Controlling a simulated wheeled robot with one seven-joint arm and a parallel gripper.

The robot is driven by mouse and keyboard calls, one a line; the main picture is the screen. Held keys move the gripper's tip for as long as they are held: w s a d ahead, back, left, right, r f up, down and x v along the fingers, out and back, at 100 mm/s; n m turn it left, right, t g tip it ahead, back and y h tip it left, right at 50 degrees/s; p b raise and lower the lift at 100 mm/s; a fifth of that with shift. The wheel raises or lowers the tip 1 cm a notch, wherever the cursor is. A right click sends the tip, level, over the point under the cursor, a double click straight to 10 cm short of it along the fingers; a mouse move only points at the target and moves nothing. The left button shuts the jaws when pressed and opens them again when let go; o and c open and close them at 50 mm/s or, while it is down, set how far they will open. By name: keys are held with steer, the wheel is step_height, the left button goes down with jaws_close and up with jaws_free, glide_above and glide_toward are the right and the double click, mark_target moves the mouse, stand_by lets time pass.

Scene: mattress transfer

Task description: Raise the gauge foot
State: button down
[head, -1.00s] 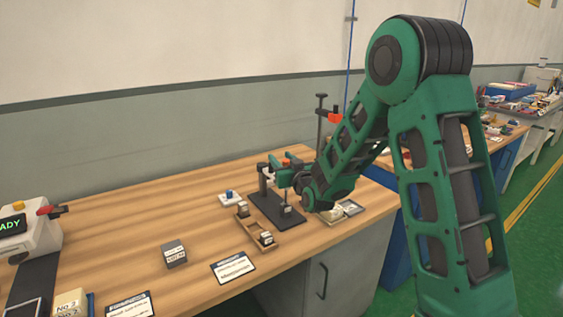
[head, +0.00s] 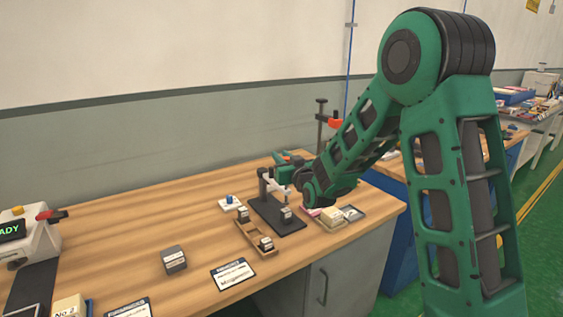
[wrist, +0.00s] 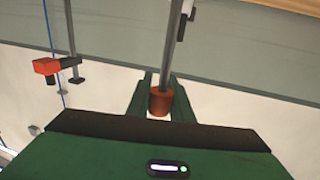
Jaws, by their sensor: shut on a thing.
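The gauge stand has a dark base plate (head: 264,215) on the wooden bench and an upright post with a side arm. In the wrist view, my gripper (wrist: 162,98) is shut on an orange-brown knob (wrist: 160,104) at the end of the gauge's grey rod (wrist: 172,45). In the head view, my gripper (head: 283,169) is above the stand, small and partly hidden by my arm. A small grey block (head: 286,214) sits on the base under the rod. The gauge foot is too small to make out clearly; it appears to be clear above the block.
A wooden tray (head: 252,237) with small blocks lies beside the base. A larger grey block (head: 173,260) and a label card (head: 232,274) lie nearer. A red-and-black clamp (head: 328,120) stands behind. The bench's left-middle is clear.

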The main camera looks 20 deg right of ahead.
steer(key=c, duration=1.6)
jaws_free()
steer(key=shift+r, duration=0.4)
steer(key=shift+c, duration=0.2)
steer(key=shift+o, duration=0.4)
steer(key=shift+f, duration=0.1)
steer(key=s+d, duration=0.1)
steer(key=s, duration=0.9)
steer(key=shift+s+d, duration=0.15)
steer(key=shift+s, duration=0.1)
steer(key=shift+f, duration=0.1)
